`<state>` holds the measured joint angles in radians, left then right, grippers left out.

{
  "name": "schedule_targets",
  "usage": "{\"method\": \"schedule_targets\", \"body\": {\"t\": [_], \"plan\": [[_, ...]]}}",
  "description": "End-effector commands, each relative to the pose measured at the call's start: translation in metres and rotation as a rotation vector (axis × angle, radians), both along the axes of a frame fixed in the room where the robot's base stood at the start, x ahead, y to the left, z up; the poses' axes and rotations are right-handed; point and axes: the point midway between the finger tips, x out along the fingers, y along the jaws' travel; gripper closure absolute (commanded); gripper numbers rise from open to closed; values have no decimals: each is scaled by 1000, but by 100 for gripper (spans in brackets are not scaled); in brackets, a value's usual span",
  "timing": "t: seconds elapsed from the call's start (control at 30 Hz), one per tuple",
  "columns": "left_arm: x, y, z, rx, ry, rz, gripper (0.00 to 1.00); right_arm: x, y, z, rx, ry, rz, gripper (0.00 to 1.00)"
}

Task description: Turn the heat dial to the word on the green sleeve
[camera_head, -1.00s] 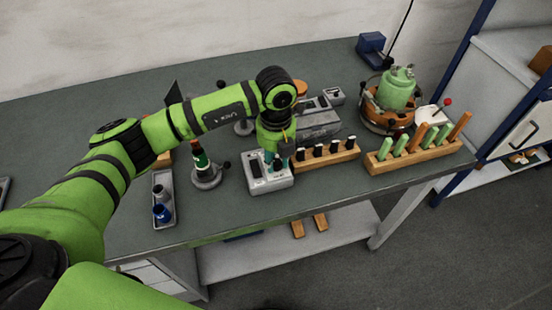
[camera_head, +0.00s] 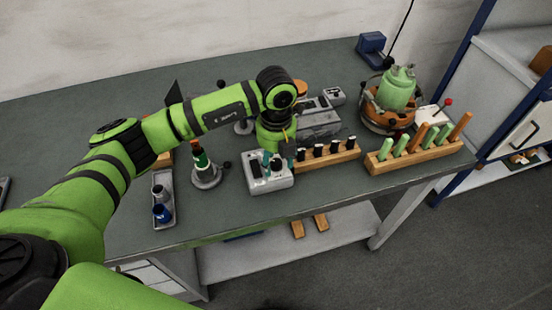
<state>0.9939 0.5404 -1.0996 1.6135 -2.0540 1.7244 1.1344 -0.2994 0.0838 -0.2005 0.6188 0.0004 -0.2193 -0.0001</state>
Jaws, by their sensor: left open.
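My left gripper (camera_head: 271,158) is open, pointing down over the far part of a small grey box (camera_head: 270,184) with dark slots or controls on top. Teal parts show at its fingers; I cannot tell whether they touch the box. A dark green sleeve-like piece (camera_head: 200,160) with a light band stands upright in a round grey stand (camera_head: 206,178), left of the box. Any word on it is too small to read. I cannot make out the heat dial or its setting. My right gripper is not in view.
A wooden rack (camera_head: 330,160) with black-topped tools stands right of the box. Another wooden rack (camera_head: 420,158) holds green and wooden handles. A green vessel (camera_head: 396,90) stands behind it. A grey tray (camera_head: 163,215) with small cups lies left. The bench's front left is clear.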

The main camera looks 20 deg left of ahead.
Motion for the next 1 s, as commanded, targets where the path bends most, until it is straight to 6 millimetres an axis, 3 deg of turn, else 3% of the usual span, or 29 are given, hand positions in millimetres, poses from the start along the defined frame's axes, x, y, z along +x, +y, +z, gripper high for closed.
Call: {"method": "schedule_targets", "body": {"t": [0.6, 1.0], "plan": [[1, 0, 107, 0, -1, 1, 46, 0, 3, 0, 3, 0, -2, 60], [0, 0, 118, 1, 2, 0, 46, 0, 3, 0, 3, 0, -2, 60]]}}
